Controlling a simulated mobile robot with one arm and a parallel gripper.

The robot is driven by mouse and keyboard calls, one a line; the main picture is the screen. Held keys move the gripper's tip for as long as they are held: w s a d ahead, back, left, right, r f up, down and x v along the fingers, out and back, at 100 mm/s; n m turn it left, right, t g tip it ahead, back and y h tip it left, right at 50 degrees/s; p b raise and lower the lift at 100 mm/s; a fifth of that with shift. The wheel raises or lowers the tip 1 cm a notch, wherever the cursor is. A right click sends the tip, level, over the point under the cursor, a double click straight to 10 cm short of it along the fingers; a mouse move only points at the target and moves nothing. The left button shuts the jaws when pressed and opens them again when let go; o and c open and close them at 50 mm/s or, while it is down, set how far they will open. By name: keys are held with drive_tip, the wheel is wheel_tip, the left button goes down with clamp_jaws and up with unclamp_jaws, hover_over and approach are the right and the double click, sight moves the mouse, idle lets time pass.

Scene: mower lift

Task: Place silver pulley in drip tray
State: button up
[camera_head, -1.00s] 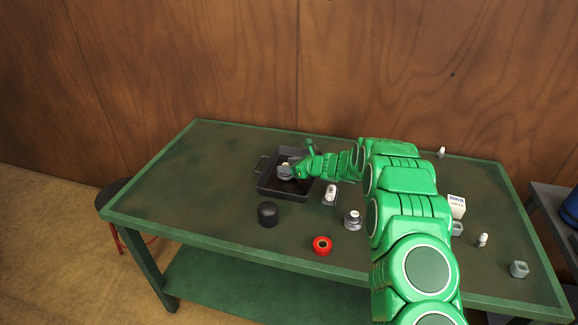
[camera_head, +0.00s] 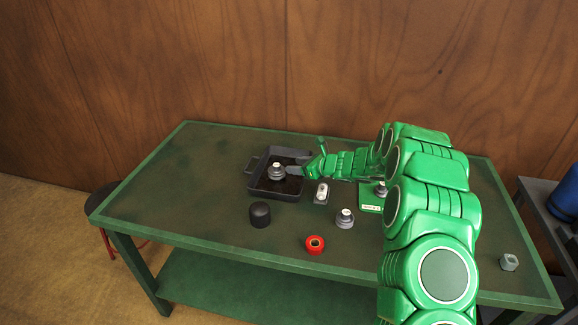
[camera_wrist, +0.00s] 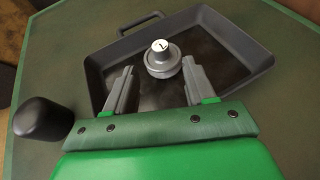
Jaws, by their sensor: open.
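The silver pulley (camera_head: 277,171) stands upright inside the black drip tray (camera_head: 262,189), a shallow tray with a handle. In the wrist view the pulley (camera_wrist: 163,60) has a pale marked top and sits on the floor of the tray (camera_wrist: 235,42). My gripper (camera_head: 300,165) is open, at the right side of the tray. In the wrist view its two fingers (camera_wrist: 155,88) are apart, with the pulley just beyond and between their tips. Neither finger clearly touches it.
A black cylinder (camera_head: 260,214), a red ring (camera_head: 315,245), another grey pulley (camera_head: 345,218) and a small part with a white top (camera_head: 321,193) stand in front of the tray. A grey block (camera_head: 509,262) is at the right. The table's left side is clear.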

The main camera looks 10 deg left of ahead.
drive_tip(key=shift+v, duration=1.65)
drive_tip(key=s+d+r+n+g+h, duration=0.1)
drive_tip(key=s+r+n+g, duration=0.1)
drive_tip(key=s+r+n, duration=0.5)
drive_tip(key=s+d+r+n+g, duration=0.15)
drive_tip(key=s+r, duration=0.25)
drive_tip(key=s, duration=0.6)
drive_tip(key=s+d+r+n+g+h, duration=0.1)
drive_tip(key=s+r+n+g, duration=0.25)
drive_tip(key=s+r, duration=0.4)
drive_tip(key=s+d+n+h, duration=0.5)
drive_tip(key=s+d, duration=0.7)
drive_tip(key=s, duration=0.5)
drive_tip(key=s+d+n+h, duration=0.5)
drive_tip(key=s+d, duration=0.8)
drive_tip(key=s, duration=0.4)
drive_tip(key=shift+d+n, duration=0.3)
